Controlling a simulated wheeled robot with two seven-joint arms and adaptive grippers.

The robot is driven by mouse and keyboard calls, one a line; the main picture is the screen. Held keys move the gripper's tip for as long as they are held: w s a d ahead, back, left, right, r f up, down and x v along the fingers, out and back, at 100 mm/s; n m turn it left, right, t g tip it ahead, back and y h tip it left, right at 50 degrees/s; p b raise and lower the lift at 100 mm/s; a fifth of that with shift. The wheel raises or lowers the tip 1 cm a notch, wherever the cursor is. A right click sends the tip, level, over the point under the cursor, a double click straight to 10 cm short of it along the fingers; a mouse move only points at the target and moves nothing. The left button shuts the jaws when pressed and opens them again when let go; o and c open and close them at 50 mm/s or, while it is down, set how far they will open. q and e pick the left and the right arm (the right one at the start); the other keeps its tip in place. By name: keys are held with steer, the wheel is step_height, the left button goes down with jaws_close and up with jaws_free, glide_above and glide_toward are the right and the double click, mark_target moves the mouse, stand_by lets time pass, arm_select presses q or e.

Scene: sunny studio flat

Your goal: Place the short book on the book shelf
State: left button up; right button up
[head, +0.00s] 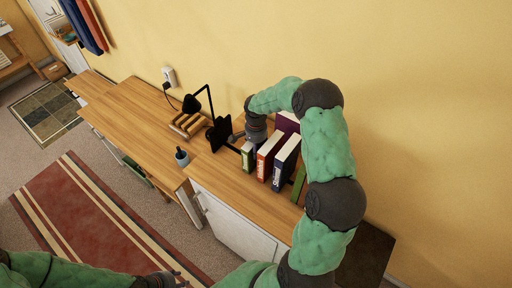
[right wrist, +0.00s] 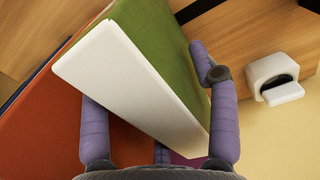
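A green book (head: 247,155) with a pale spine stands at the left end of a row of books on the wooden worktop. It also shows large in the right wrist view, with its white face (right wrist: 125,80) and green cover (right wrist: 165,50). My right gripper (head: 243,138) is at this book. In the right wrist view its fingers lie on either side of the book; one finger's tip is hidden behind it. I cannot tell whether they press on it. My left gripper (head: 168,280) is low at the bottom edge, away from the books, its fingers unclear.
A red book (head: 268,157), a blue book (head: 285,162), a purple book (head: 287,122) and another green item (head: 298,184) stand to the right. A black lamp (head: 193,104), wooden rack (head: 188,124) and pen cup (head: 182,158) are to the left. The desk's left part (head: 140,105) is clear.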

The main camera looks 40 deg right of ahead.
steer(key=shift+r, duration=0.15)
step_height(320, 180, up, 12)
steer(key=shift+r+b, duration=0.1)
steer(key=shift+b, duration=0.85)
